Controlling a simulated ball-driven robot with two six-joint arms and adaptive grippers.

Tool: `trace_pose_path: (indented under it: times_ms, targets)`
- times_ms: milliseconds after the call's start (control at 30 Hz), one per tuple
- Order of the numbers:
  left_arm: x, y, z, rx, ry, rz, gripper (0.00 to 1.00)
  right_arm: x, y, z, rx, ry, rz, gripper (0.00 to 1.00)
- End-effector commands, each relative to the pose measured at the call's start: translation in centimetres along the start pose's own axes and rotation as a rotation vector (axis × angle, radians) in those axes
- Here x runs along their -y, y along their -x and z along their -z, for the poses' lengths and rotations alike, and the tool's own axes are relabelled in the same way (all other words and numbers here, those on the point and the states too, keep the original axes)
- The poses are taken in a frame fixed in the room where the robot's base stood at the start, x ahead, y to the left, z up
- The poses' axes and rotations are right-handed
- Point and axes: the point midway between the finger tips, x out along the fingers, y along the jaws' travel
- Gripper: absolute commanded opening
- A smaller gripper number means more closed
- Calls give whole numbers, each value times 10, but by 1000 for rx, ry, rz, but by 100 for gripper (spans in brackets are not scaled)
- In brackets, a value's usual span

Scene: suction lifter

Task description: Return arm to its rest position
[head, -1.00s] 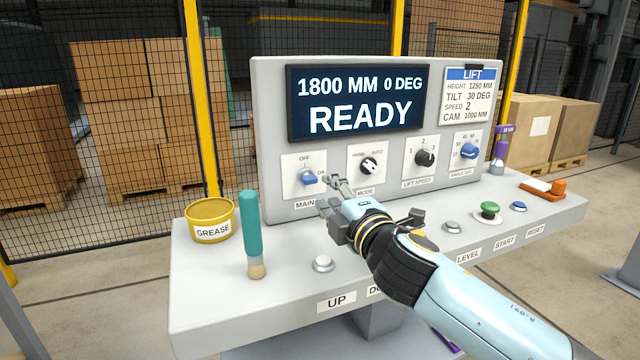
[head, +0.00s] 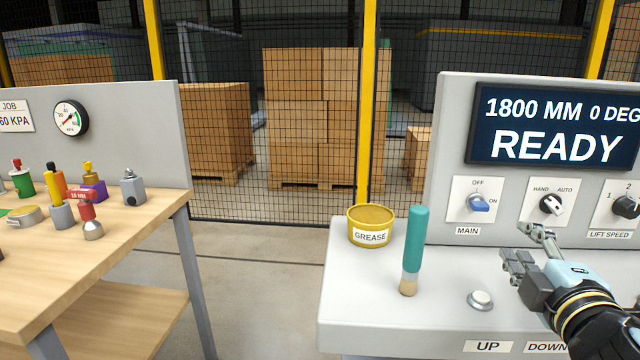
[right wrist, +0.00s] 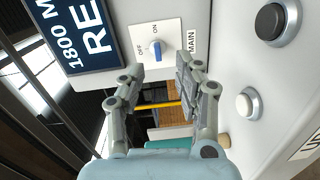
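My right gripper (head: 528,252) reaches in from the right in the head view, in front of the control console (head: 340,290). In the right wrist view its two fingers (right wrist: 155,92) are spread apart with nothing between them. The blue MAIN switch (head: 479,203) is turned toward ON and stands apart from the fingers; it also shows in the right wrist view (right wrist: 156,50). The HAND/AUTO mode switch (head: 551,204) is just above the gripper. The display (head: 560,125) reads 1800 MM, 0 DEG, READY. My left gripper is not in view.
A yellow grease tub (head: 371,228) and a teal-handled brush (head: 416,245) stand at the console's left end. A white UP button (head: 480,300) is close to my right gripper. A wooden bench (head: 110,250) with several small fittings stands left, with a floor gap between. A mesh fence stands behind.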

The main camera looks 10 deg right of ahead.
Motion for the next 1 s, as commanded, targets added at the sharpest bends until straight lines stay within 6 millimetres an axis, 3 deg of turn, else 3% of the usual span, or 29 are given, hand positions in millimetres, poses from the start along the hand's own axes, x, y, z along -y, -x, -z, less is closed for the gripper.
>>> trace_pose_path:
  times_ms: [133, 267, 500, 767, 1000]
  targets:
    - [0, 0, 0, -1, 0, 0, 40, 27, 36, -31, 209, -317, 179, 34]
    - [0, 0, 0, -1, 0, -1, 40, 64, 84, -42, 400, -590, 398, 34]
    - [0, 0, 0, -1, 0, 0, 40, 106, 166, -27, 616, -850, 732, 34]
    - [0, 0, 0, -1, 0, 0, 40, 119, 245, -1, 763, -973, 1030, 34]
    - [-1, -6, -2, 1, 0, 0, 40, 196, 227, -12, 795, -962, 1043, 34]
